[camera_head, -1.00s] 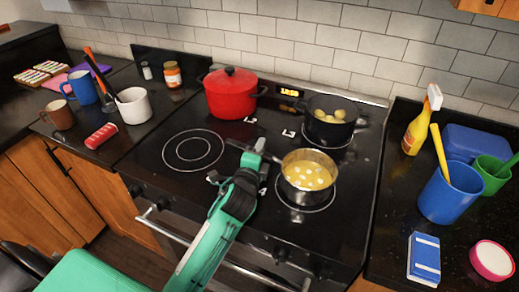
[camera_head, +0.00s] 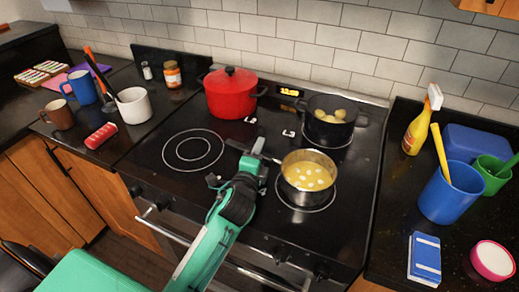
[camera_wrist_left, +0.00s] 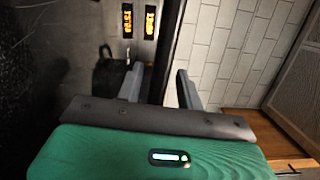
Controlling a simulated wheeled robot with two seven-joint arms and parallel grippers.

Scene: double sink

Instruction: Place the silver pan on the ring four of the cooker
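The silver pan (camera_head: 307,191) holds yellow contents with pale pieces and sits on the front right ring of the cooker (camera_head: 228,188). Its short dark handle (camera_head: 272,158) points left toward my left gripper. My left gripper (camera_head: 236,163) is just left of the pan, over the middle of the cooktop. Its fingers also show in the left wrist view (camera_wrist_left: 158,88), spread apart with nothing seen between them. The pan is not seen in that view. The front left ring (camera_head: 193,150) is bare. The ring numbers are too small to read. My right gripper is not in view.
A red lidded pot (camera_head: 231,95) stands on the rear left. A black pot (camera_head: 330,121) with round yellowish items stands rear right. Mugs and a white utensil pot (camera_head: 134,107) are on the left counter. A blue container (camera_head: 446,199) stands on the right counter.

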